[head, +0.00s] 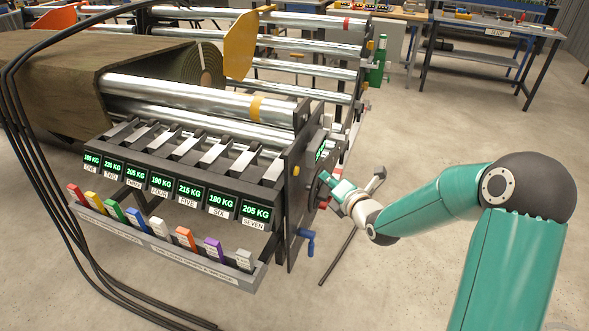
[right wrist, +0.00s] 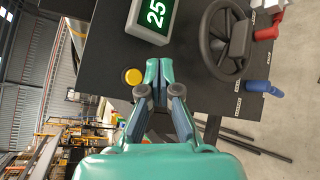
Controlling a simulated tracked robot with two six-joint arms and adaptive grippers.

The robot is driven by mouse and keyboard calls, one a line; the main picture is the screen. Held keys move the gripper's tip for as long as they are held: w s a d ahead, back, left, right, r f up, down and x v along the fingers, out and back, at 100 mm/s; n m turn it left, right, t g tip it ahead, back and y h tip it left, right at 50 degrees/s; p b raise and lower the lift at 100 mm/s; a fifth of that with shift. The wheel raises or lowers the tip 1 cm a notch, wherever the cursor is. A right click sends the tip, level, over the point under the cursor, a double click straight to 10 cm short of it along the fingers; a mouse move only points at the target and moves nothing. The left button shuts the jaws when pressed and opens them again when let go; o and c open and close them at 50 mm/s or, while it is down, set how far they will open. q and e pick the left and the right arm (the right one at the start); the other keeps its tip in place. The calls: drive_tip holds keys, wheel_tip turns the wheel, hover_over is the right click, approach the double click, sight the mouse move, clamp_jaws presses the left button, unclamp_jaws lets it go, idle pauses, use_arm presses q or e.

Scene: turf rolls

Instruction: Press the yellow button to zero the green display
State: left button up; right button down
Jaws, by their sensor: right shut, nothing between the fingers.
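The yellow button (right wrist: 133,76) is a round cap on the dark side panel (right wrist: 100,45) in the right wrist view. The green display (right wrist: 155,18) sits on the same panel, with bright digits that begin "25", turned sideways and cut by the frame's edge. In the head view the display (head: 320,151) shows at a steep angle. My right gripper (right wrist: 158,68) is shut and empty, its fingertips just right of the button and below the display in that view; contact cannot be told. In the head view this gripper (head: 337,188) is at the panel. My left gripper is not in view.
A black handwheel (right wrist: 226,40), a red knob (right wrist: 266,33) and a blue handle (right wrist: 262,87) stick out from the panel. In the head view, weight readouts (head: 190,188) line the front above a rail of coloured tags (head: 160,228). Floor right of the machine is mostly clear.

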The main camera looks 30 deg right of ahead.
sight(296, 171)
drive_tip(key=shift+w+a+b, duration=0.55)
drive_tip(key=shift+w+a, duration=0.85)
drive_tip(key=shift+w, duration=0.2)
idle(0.3)
drive_tip(key=shift+w+a+b, duration=0.25)
drive_tip(key=shift+w+b, duration=0.1)
drive_tip(key=shift+b, duration=0.1)
drive_tip(key=shift+r, duration=0.1)
